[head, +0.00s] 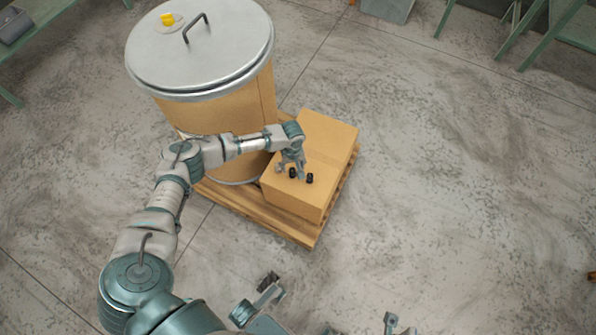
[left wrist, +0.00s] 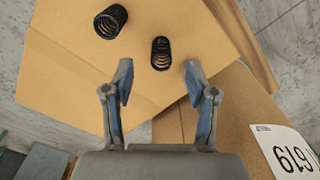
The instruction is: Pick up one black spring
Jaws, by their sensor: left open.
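Two black coil springs stand on a cardboard box (head: 328,142). In the head view, one spring (head: 292,173) is right at my left gripper's fingertips and the other spring (head: 310,178) is a little to its right. In the left wrist view, one spring (left wrist: 160,53) is ahead of and between the fingertips, and the other spring (left wrist: 110,22) is farther off at upper left. My left gripper (head: 291,172) points down over the box. Its fingers (left wrist: 157,72) are spread and hold nothing. Grey-teal parts at the bottom edge of the head view may include my right gripper; this is unclear.
A large drum (head: 225,110) with a metal lid (head: 150,60) stands beside the box, close behind my left forearm. Both are on a wooden pallet (head: 250,218). A white label (left wrist: 288,150) shows at lower right in the wrist view.

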